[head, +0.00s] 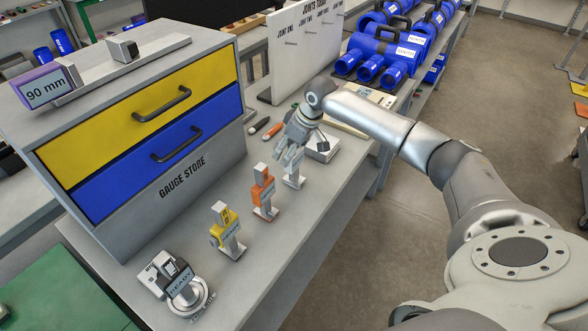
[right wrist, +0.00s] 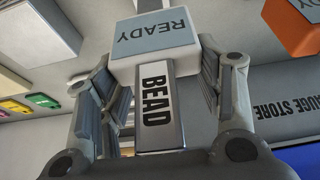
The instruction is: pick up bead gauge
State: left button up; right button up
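In the right wrist view the fingers (right wrist: 160,100) are open, one on each side of the block, with gaps between the fingers and the block. My left gripper is not in view.
An orange gauge (head: 263,190), a yellow gauge (head: 224,232) and a black gauge (head: 178,280) stand in a row toward the front left. The gauge store (head: 235,142), with yellow and blue drawers, stands to the left. A white board (head: 300,50) and blue pipe fittings (head: 390,50) are behind.

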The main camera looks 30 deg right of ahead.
jog(key=c, duration=0.7)
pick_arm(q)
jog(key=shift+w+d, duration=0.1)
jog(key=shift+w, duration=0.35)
pick_arm(e)
jog(key=shift+c, duration=0.4)
jog(key=shift+w+r, duration=0.1)
jog(key=shift+r+b, duration=0.5)
jog(key=shift+r, duration=0.1)
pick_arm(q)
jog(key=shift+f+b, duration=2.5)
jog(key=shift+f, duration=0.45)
pick_arm(e)
jog(key=s+d+r, duration=0.2)
jog(key=s+r, duration=0.4)
jog(key=s+d+r, duration=0.2)
jog(key=s+r, duration=0.3)
jog(key=s, duration=0.2)
jog(key=shift+s+d+r, duration=0.15)
jog(key=shift+d+r, duration=0.2)
jog(key=shift+d, duration=0.05)
